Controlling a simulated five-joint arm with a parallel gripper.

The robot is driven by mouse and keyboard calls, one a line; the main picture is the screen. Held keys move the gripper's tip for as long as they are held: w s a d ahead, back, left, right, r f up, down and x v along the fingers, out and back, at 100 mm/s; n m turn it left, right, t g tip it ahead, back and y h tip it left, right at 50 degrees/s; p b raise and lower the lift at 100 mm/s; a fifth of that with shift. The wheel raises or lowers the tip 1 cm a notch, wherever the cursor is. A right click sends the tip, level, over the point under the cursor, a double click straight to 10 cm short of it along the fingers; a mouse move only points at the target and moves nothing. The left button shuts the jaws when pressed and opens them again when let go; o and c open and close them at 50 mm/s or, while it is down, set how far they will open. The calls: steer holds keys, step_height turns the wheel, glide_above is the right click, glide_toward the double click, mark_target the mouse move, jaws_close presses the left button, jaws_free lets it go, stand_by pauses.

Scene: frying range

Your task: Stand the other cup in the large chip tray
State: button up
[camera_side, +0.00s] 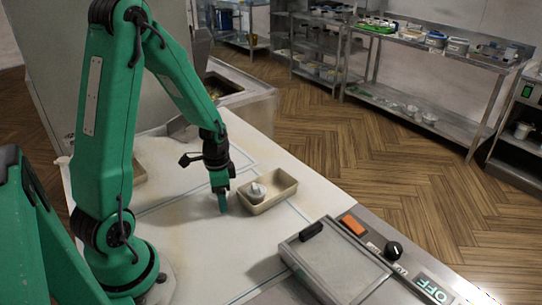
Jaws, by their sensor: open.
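A beige rectangular tray (284,193) lies on the white worktop, right of my gripper. A small pale grey-white cup-like object (257,191) is inside it, toward the left end. My gripper (222,203) points down just left of the tray, low over the worktop. It is open. A narrow teal piece shows at its lower end; I cannot tell whether this is a fingertip or a cup between the fingers. Another beige tray (139,173) is at the left, mostly hidden behind my arm.
A closed grey appliance with a flat lid (340,262) stands at the front right, beside a panel with an orange switch (353,224) and a black knob (393,249). A metal basin (230,90) is at the back. The worktop left of my gripper is clear.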

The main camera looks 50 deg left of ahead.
steer(key=c, duration=1)
steer(key=shift+o, duration=0.2)
steer(key=shift+r, duration=1)
steer(key=r, duration=0.1)
steer(key=d+r, duration=0.1)
steer(key=shift+r, duration=0.3)
steer(key=s+d+r, duration=0.1)
steer(key=d+r, duration=0.5)
steer(key=d, duration=0.4)
steer(key=shift+s+d+r, duration=0.2)
steer(key=shift+d, duration=0.1)
steer(key=w+d+r+n, duration=0.1)
steer(key=w+r+n, duration=0.3)
steer(key=w+r, duration=0.3)
steer(key=w, duration=0.5)
steer(key=shift+w+d+r, duration=0.2)
steer(key=shift+w, duration=0.1)
